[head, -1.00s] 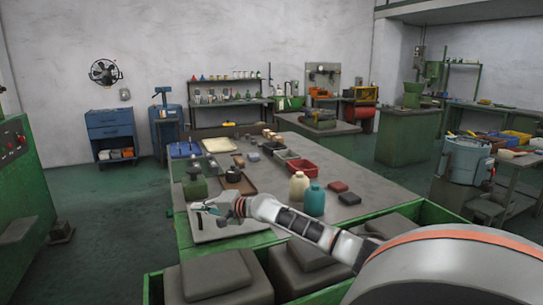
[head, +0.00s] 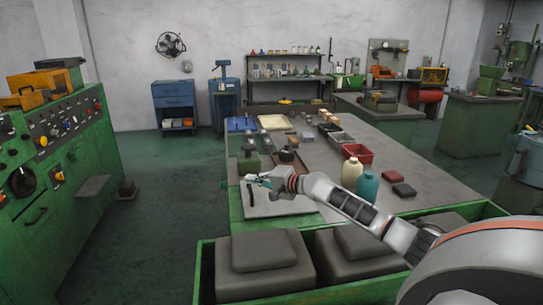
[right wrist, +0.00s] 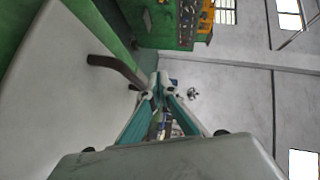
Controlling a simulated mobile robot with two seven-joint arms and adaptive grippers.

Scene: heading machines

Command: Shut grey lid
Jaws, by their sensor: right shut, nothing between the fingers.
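A flat light grey panel (head: 292,203), which looks like the grey lid, is at the near left end of the workbench (head: 425,165). A pale grey surface (right wrist: 55,85) with a dark bar (right wrist: 115,67) at its edge fills the left of the right wrist view. How far the lid stands open is unclear. My right gripper (head: 252,180) is shut and empty, over the far left part of the panel in the head view. Its closed fingers also show in the right wrist view (right wrist: 160,80). My left gripper is not in view.
Behind the panel stand a green item (head: 249,160) and a dark round piece (head: 287,155). A cream bottle (head: 351,173) and a teal bottle (head: 367,188) stand right of my arm.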

